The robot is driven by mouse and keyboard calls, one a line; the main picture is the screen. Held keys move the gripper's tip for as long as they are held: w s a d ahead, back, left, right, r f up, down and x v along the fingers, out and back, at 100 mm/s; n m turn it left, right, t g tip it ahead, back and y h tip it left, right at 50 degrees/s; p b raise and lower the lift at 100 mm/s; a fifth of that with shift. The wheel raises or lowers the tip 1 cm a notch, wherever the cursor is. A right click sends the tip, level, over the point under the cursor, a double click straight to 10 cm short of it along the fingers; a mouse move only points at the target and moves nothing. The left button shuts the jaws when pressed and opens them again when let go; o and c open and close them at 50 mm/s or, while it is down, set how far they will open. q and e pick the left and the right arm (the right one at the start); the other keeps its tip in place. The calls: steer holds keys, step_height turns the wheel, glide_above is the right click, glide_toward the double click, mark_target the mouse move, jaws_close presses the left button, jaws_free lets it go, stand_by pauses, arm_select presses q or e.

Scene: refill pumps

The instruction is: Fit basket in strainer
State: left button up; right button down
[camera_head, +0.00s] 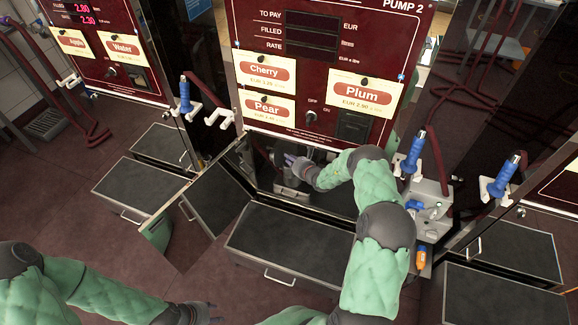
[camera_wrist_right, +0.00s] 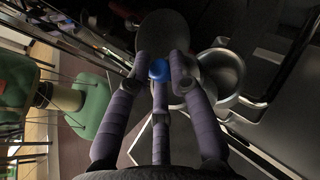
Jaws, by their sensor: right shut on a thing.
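My right gripper (camera_head: 294,164) reaches into the open compartment under the PUMP 2 panel. In the right wrist view its purple fingers (camera_wrist_right: 160,72) are closed around a small blue knob (camera_wrist_right: 158,70). A dark round part (camera_wrist_right: 163,33) lies just beyond the knob; I cannot tell whether it is the basket. A shiny metal round housing (camera_wrist_right: 222,74), possibly the strainer, is right beside the fingers. Whether the held part sits inside or beside it is hidden. My left gripper (camera_head: 202,313) is low at the bottom edge, away from the pump; its fingers are too unclear to judge.
An open cabinet door (camera_head: 208,205) stands left of the compartment. Dark step boxes (camera_head: 285,243) with handles lie in front. Blue nozzles (camera_head: 415,150) hang right of my right arm, and a grey unit with an orange-handled tool (camera_head: 421,257) is beside it.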

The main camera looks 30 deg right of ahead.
steer(key=shift+w+d+b, duration=0.85)
steer(key=shift+w+d, duration=0.3)
steer(key=shift+d, duration=0.2)
steer(key=shift+w+d, duration=0.25)
steer(key=shift+d, duration=0.1)
steer(key=shift+a, duration=0.15)
steer(key=shift+b, duration=0.3)
step_height(320, 180, down, 10)
steer(key=b, duration=0.1)
steer(key=shift+r, duration=0.2)
steer(key=c, duration=1)
jaws_free()
steer(key=shift+c, duration=0.2)
stand_by(0.3)
